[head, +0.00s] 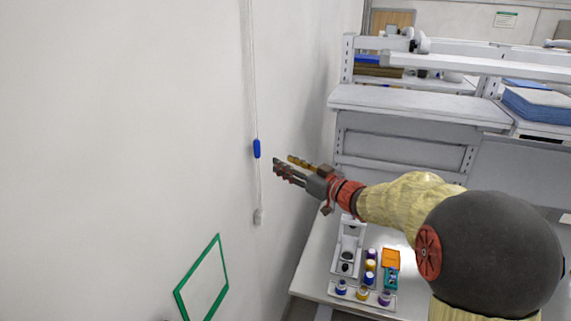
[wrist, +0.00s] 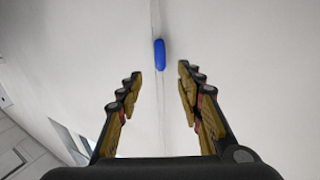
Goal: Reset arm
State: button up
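My gripper (head: 284,167) is at the end of my outstretched arm, in front of the white wall and to the left of the shelves in the head view. In the wrist view my gripper (wrist: 159,74) has its two fingers wide apart, with nothing between them. A blue handle (head: 257,148) hangs on a thin pale cord along the wall, close to the fingertips in the head view. In the wrist view the blue handle (wrist: 159,54) appears just beyond the fingertips, in the gap between them.
A white bench (head: 311,270) below my arm holds several small jars (head: 362,293), an orange box (head: 391,259) and a white device (head: 348,247). White shelving (head: 420,104) stands behind, with blue stacks (head: 540,105) at right. A green-framed panel (head: 203,283) is on the wall.

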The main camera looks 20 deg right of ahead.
jog(key=s+d+f+m+g+h, duration=0.2)
jog(key=d+f+m+g+h, duration=0.15)
jog(key=d+f+h, duration=0.75)
jog(key=s+d+f+m+g+b, duration=0.2)
jog(key=s+d+f+g+b, duration=0.15)
jog(key=s+f, duration=0.35)
jog(key=s+a+f+g+y+b, duration=0.1)
jog(key=s+a+f+b, duration=0.5)
jog(key=s, duration=0.5)
jog(key=s+a+f+g+y+b, duration=0.1)
jog(key=s+a+f+b, duration=0.6)
jog(key=s+b, duration=0.3)
jog(key=s+a+f+g+b, duration=0.1)
jog(key=s+a+f+b, duration=0.5)
jog(key=s, duration=0.6)
jog(key=shift+a+f+y+b, duration=0.35)
jog(key=shift+f+b, duration=0.5)
jog(key=shift+b, duration=0.55)
jog(key=shift+s, duration=0.1)
